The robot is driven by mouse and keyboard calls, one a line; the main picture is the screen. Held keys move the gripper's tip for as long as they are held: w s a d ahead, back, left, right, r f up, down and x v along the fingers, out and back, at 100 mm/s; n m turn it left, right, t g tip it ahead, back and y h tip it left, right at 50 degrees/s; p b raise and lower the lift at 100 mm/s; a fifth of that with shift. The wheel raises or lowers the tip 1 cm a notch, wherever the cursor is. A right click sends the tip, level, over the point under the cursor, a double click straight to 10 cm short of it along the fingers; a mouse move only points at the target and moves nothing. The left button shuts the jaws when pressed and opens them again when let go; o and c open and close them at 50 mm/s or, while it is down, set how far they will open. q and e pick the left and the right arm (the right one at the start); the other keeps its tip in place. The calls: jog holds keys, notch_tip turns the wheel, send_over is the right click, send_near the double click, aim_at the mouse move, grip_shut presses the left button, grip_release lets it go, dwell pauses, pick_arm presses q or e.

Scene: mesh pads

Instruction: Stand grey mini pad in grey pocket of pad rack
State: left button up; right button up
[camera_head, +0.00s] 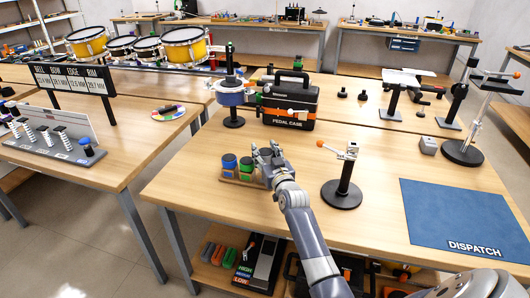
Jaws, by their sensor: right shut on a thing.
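The pad rack (230,180) is a low wooden holder on the middle table, left of my right arm. A blue-topped pad (229,160) and a green pad (246,163) stand in it. My right gripper (268,152) is at the rack's right end and is shut on a small grey thing, which I take for the grey mini pad. The fingers mostly hide it, and they also hide the grey pocket. I cannot tell whether the pad touches the rack. My left gripper is not in view.
A black stand with an orange-handled clamp (343,185) rises right of my right arm. The black pedal case (290,105) and a round blue-grey drum on a stand (233,95) are behind the rack. The blue dispatch mat (455,215) lies clear at the right.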

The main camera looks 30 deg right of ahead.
aim_at(265, 160)
jog(key=shift+f+b, duration=1.1)
jog(key=shift+f, duration=0.5)
jog(key=shift+r+p, duration=0.4)
jog(key=shift+p, duration=0.15)
jog(key=shift+r+p, duration=0.55)
jog(key=shift+r, duration=0.15)
jog(key=shift+p, duration=0.5)
dwell(0.6)
jog(key=shift+f+b, duration=0.75)
jog(key=shift+f, duration=0.3)
jog(key=o, duration=1.1)
jog(key=shift+o, duration=0.4)
jog(key=shift+f, duration=0.15)
